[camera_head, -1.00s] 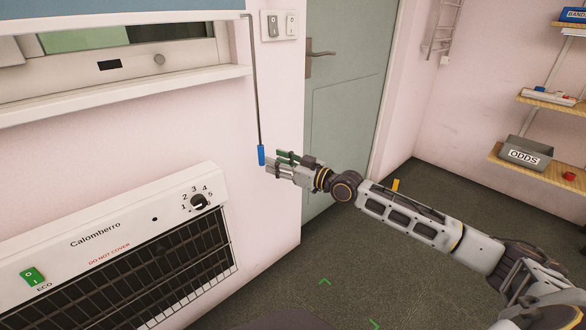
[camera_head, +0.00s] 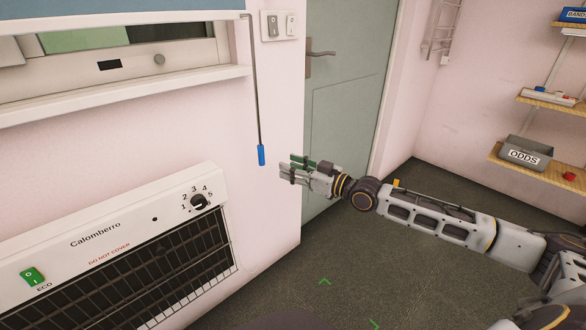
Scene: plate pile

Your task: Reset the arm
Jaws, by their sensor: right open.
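My right gripper (camera_head: 287,166) is in the middle of the head view, at the end of my right arm, which comes in from the lower right. Its fingers point left and are apart, with nothing between them. A thin rod or cord with a blue handle (camera_head: 261,155) hangs down the pink wall just left of the fingertips. A visible gap separates the fingertips from the blue handle. My left gripper is not in the picture.
A white heater (camera_head: 115,220) with a dial and green switch is at lower left. A grey-green door (camera_head: 345,100) stands behind my gripper. Shelves with a grey ODDS box (camera_head: 522,152) are at right.

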